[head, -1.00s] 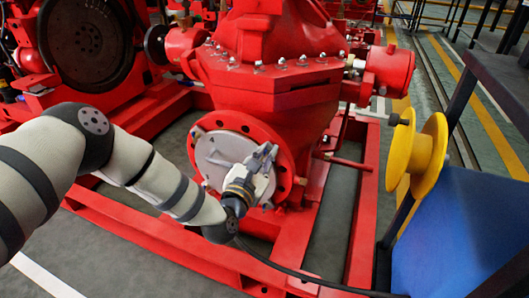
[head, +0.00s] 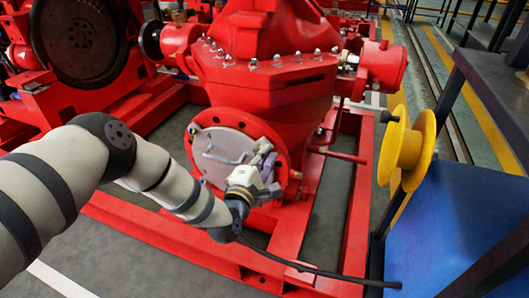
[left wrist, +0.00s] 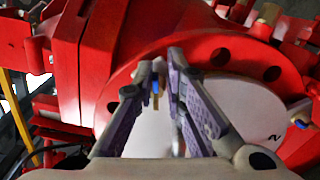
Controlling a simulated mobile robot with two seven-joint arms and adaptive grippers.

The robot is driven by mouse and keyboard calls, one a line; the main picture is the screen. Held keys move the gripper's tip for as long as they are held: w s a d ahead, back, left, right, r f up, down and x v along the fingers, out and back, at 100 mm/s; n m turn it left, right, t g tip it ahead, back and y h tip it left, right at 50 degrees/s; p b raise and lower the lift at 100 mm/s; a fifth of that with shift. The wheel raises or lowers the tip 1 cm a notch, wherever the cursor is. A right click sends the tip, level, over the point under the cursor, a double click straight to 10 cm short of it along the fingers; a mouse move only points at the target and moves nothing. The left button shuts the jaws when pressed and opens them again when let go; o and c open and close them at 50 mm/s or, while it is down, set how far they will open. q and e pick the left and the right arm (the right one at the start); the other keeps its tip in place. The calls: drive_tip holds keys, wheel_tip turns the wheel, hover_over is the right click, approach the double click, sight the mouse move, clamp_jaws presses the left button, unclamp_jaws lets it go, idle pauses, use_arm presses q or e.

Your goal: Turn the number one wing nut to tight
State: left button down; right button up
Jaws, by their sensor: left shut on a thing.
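A pale round cover plate (head: 217,160) sits in the red pump flange (head: 208,120). It has a bar-like handle and also shows in the left wrist view (left wrist: 247,102). My left gripper (head: 266,156) is at the right part of the plate. In the left wrist view its fingers (left wrist: 163,72) are closed in on a small blue and brass-coloured wing nut (left wrist: 155,88), mostly hidden by the fingers. No number shows on this nut. A second small blue and brass nut (left wrist: 300,122) sits at the plate's right edge, near a dark mark like a 2. My right gripper is not in view.
The red base frame (head: 190,246) runs below the flange. A dark hose or cable (head: 320,271) crosses low at the right. A yellow spool (head: 407,150) and blue panel (head: 450,235) stand at the right. Grey floor is open at front left.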

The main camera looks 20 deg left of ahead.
sight(257, 148)
use_arm(q)
drive_tip(key=shift+s+a+f+n+p, duration=0.15)
drive_tip(key=shift+a+n+p, duration=0.4)
drive_tip(key=shift+n, duration=5)
drive_tip(key=shift+w+a+f+n+p, duration=0.15)
drive_tip(key=shift+a+n+p, duration=0.4)
drive_tip(key=shift+n, duration=5.05)
drive_tip(key=shift+s+a+f+n+p, duration=0.15)
drive_tip(key=shift+a+n+p, duration=0.4)
drive_tip(key=shift+n, duration=5)
drive_tip(key=shift+m, duration=0.3)
drive_tip(key=c, duration=1.8)
unclamp_jaws()
drive_tip(key=shift+a, duration=0.1)
